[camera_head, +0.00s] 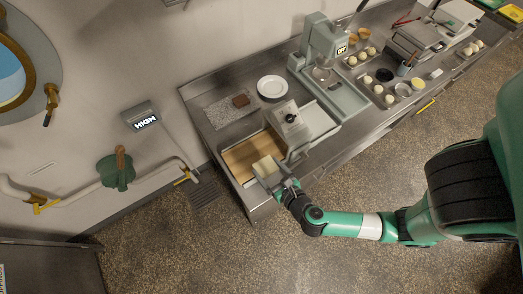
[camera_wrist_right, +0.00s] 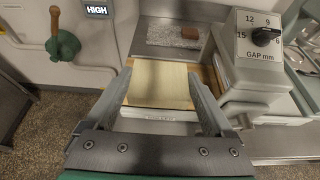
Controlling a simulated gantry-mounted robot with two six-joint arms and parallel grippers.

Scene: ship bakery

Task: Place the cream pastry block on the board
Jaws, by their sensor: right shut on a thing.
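The cream pastry block (camera_head: 264,167) is pale and rectangular, and it also shows in the right wrist view (camera_wrist_right: 158,82). My right gripper (camera_head: 270,174) is shut on it, with one finger on each side. The wooden board (camera_head: 239,159) lies at the near left end of the steel counter. The block appears over the board's right part in the head view and hides some of it. Strips of the board (camera_wrist_right: 206,76) show around the block in the right wrist view. I cannot tell whether the block touches the board. My left gripper is not in view.
A grey machine with a gap dial (camera_wrist_right: 264,36) stands right beside the board. Behind the board, a brown block (camera_head: 241,100) sits on a speckled slab (camera_head: 221,112). A white plate (camera_head: 272,86) and a mixer (camera_head: 325,45) stand farther along the counter.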

